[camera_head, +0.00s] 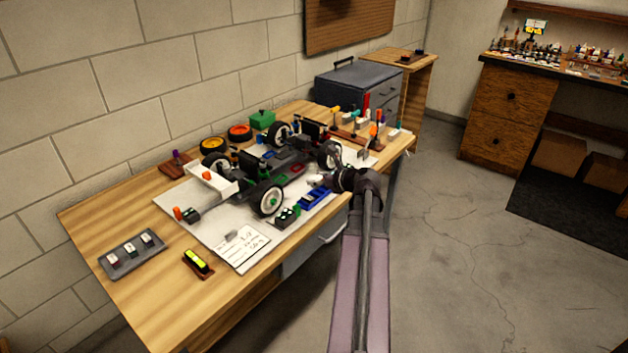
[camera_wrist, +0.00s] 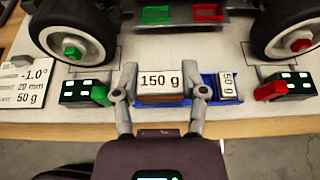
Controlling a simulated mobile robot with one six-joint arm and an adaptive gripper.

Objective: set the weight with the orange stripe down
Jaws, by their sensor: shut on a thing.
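In the wrist view my gripper (camera_wrist: 165,84) is shut on a weight labelled 150 g (camera_wrist: 160,80), with one finger at each end. An orange-brown stripe shows along the weight's lower front edge. The weight is over the left part of a blue tray (camera_wrist: 207,99); I cannot tell whether it touches the tray. A smaller 50 g weight (camera_wrist: 227,84) is in the tray's right part, just beside my right finger. In the head view my gripper (camera_head: 318,180) is close to the blue tray (camera_head: 316,198), near the bench's front edge; the held weight is hard to make out there.
The RC car (camera_head: 275,165) stands on a white board right behind the tray. Dark blocks with a green lever (camera_wrist: 88,93) and a red lever (camera_wrist: 284,86) flank the tray. A printed card (camera_wrist: 28,83) lies at the left. The bench's front left has bare wood.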

